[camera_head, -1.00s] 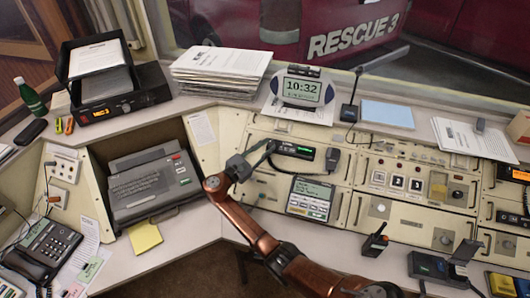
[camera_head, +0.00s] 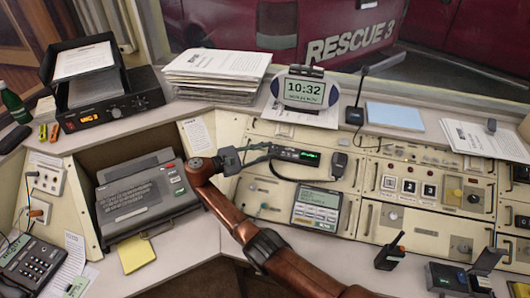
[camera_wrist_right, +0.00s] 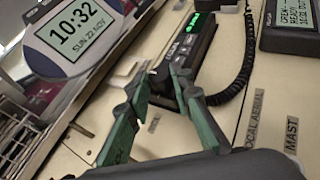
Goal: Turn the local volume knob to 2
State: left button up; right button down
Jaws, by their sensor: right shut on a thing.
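My right gripper (camera_head: 264,151) is at the left end of a small black radio unit (camera_head: 296,156) with a green display, on the cream console panel. In the right wrist view its two green-grey fingers (camera_wrist_right: 160,78) reach to the near end of the same radio (camera_wrist_right: 187,62), with a gap between them further back. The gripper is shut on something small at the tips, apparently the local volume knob. The knob's shape, pointer and scale cannot be made out. My left gripper is not in view.
A coiled black cord and handset (camera_head: 338,164) are right of the radio. A grey keypad unit (camera_head: 316,207) sits below it. A clock (camera_head: 304,91) stands on the ledge above. A grey typewriter-like machine (camera_head: 143,195) is at the left.

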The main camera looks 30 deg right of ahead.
jog(key=c, duration=1.7)
grip_release()
jog(key=shift+a, duration=0.15)
jog(key=a, duration=0.4)
jog(key=w+a, duration=0.1)
jog(key=a, duration=0.6)
jog(key=shift+w+a+r, duration=0.3)
jog(key=shift+r, duration=0.05)
